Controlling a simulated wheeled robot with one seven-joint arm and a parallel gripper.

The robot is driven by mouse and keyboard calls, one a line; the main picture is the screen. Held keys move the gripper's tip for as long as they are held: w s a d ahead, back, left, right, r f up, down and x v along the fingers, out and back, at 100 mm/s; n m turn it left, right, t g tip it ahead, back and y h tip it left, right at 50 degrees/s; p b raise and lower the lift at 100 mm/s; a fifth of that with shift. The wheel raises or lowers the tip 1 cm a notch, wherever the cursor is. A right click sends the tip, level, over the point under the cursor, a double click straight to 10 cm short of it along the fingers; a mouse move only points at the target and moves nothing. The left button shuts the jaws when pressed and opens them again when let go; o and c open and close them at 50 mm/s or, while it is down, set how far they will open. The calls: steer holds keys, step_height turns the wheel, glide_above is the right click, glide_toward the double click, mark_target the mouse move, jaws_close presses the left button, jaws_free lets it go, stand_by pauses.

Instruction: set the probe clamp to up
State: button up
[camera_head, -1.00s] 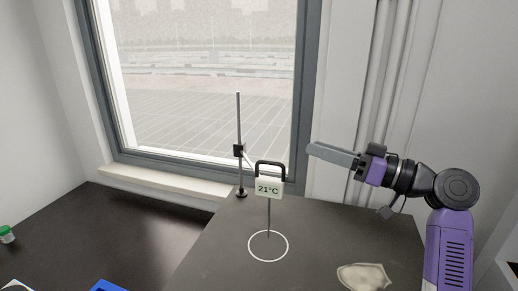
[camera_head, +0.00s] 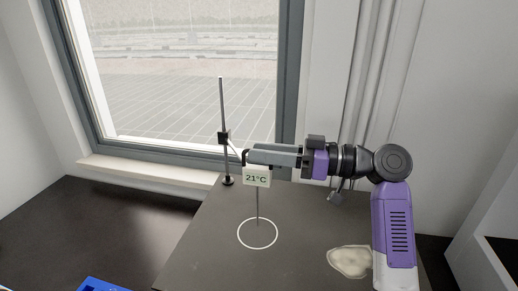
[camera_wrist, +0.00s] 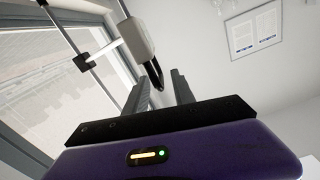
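The probe clamp holds a white box reading 21°C (camera_head: 257,177) on a slim metal stand (camera_head: 221,105). A black block (camera_head: 224,138) joins it to the upright rod. A thin probe (camera_head: 257,207) hangs from the box down to a white ring on the table. My gripper (camera_head: 252,154) is level at the top of the box, its fingers covering most of the black handle. In the wrist view the box (camera_wrist: 138,38) and black handle (camera_wrist: 154,74) lie just beyond my fingers, which are apart. The handle seems near the gap; contact cannot be told.
The dark table (camera_head: 200,255) has a white ring (camera_head: 257,234) under the probe. A pale patch or dish (camera_head: 348,262) lies at right, and a blue item (camera_head: 100,284) at the lower left. The window (camera_head: 180,80) stands close behind the stand.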

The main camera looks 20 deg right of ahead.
steer(key=shift+w+a, duration=0.35)
steer(key=shift+a, duration=0.15)
jaws_close()
stand_by(1.2)
